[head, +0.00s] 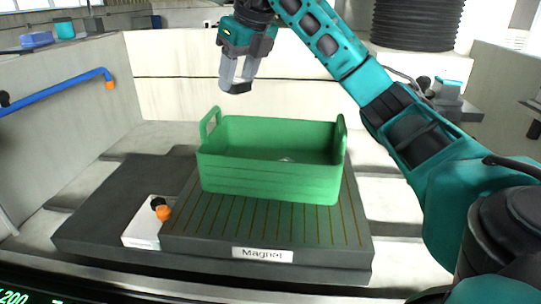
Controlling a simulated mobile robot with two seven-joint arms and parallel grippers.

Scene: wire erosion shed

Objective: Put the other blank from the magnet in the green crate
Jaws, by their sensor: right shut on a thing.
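The green crate (270,181) stands upright on the dark magnet plate (265,228), which bears a "Magnet" label. A small pale thing (287,159) shows inside the crate on its floor; most of the inside is hidden by the front wall. My right gripper (238,82) is above and behind the crate's left end, pointing down. It is shut on a small grey piece, the blank, which shows only poorly between the fingertips. No blank shows on the bare front part of the magnet. My left gripper is not in view.
A white box with an orange and black knob (145,224) sits at the magnet's left. A blue pipe with an orange tip (60,91) reaches in from the left wall. Pale tank walls surround the dark base. Black coiled hose stands at the back right.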

